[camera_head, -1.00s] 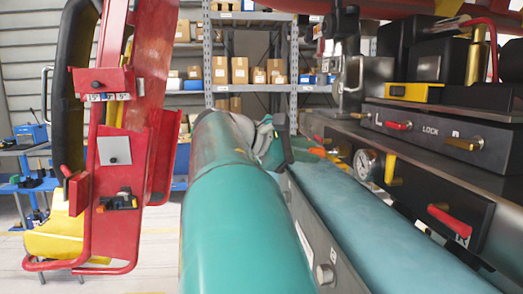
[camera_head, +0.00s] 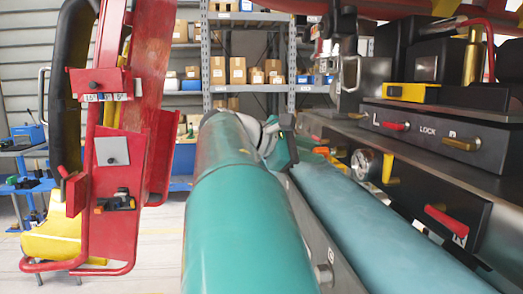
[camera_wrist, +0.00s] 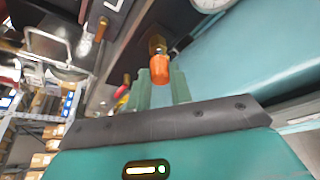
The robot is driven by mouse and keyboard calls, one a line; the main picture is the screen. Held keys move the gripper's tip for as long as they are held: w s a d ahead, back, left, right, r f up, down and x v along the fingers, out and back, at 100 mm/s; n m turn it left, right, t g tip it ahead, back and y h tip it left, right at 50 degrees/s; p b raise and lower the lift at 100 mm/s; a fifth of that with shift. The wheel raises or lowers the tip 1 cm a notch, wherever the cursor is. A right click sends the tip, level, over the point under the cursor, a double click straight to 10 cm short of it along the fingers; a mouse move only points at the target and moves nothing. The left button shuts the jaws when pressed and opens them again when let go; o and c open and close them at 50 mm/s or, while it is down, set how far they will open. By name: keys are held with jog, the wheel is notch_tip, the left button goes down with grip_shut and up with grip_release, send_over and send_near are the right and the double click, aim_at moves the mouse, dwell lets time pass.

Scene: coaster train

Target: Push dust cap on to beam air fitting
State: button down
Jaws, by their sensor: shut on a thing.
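The orange dust cap (camera_wrist: 159,70) sits between the two green fingers of my gripper (camera_wrist: 162,82) in the wrist view. My gripper is shut on it. A brass-coloured fitting (camera_wrist: 156,43) on the dark beam shows right beyond the cap's far end. I cannot tell whether the two touch or how far the cap is on. In the head view my gripper (camera_head: 290,152) is partly hidden behind my own teal arm, with a small orange bit of the cap (camera_head: 320,151) to its right, close to the dark panel.
A round gauge (camera_head: 366,164) and a red-handled lever (camera_head: 446,222) are on the panel at right. A pale teal cylinder (camera_head: 380,225) runs below it. A red frame (camera_head: 125,160) stands at left. Shelves with boxes (camera_head: 238,70) are at the back.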

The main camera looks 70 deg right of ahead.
jog(key=shift+s+d, duration=0.4)
jog(key=shift+s, duration=0.35)
dwell(0.4)
jog(key=c, duration=1.2)
grip_release()
jog(key=shift+o, duration=0.2)
jog(key=shift+w, duration=0.1)
jog(key=v, duration=1.3)
jog(key=shift+w+a+r, duration=0.15)
jog(key=shift+w+a, duration=0.05)
jog(key=shift+w, duration=0.05)
